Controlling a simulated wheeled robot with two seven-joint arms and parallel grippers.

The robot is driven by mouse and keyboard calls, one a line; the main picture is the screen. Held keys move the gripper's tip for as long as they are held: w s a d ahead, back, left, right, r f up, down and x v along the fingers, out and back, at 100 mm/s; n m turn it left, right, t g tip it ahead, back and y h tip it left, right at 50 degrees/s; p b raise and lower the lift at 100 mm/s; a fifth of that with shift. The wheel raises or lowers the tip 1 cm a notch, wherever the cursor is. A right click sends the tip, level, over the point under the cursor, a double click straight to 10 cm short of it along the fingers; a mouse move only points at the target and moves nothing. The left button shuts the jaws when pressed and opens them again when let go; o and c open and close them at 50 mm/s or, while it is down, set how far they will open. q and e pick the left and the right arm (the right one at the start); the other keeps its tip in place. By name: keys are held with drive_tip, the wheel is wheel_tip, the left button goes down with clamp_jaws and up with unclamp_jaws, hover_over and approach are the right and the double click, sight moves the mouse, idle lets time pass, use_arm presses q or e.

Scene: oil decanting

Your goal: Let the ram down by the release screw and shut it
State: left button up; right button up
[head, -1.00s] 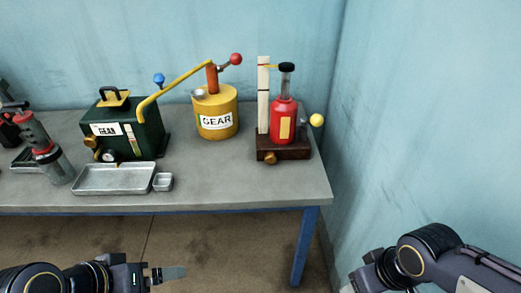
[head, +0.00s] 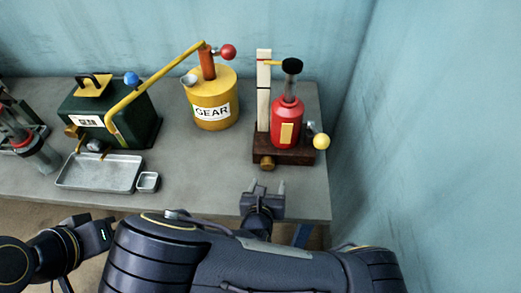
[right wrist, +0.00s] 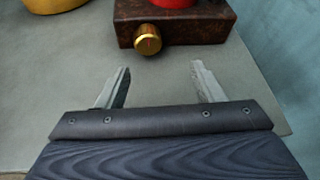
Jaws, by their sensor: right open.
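A red bottle jack (head: 287,124) stands upright on a dark brown base (head: 300,155) at the right of the table. Its ram (head: 291,88) is raised, with a black cap on top beside a pale upright post (head: 264,85). The brass release screw (head: 267,162) sticks out of the base's front; it also shows in the right wrist view (right wrist: 147,39). My right gripper (head: 266,186) is open and empty over the table's front, short of the screw and apart from it. My left arm shows at the lower left; its fingertips are not visible.
A yellow GEAR can (head: 212,103) with a red-knobbed lever stands left of the jack. A dark green box (head: 115,122), a metal tray (head: 100,175) and a small cup (head: 147,182) are further left. The wall closes in on the right. The table (head: 205,170) before the can is clear.

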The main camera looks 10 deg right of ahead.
sight(268, 167)
drive_tip(key=shift+w+a+f+n+t+y, duration=0.1)
drive_tip(key=shift+w+a+n+t+y, duration=0.3)
drive_tip(key=shift+w+n, duration=0.35)
drive_tip(key=p+x, duration=0.1)
drive_tip(key=x, duration=0.6)
drive_tip(key=shift+w+d+f, duration=0.1)
drive_tip(key=c, duration=1)
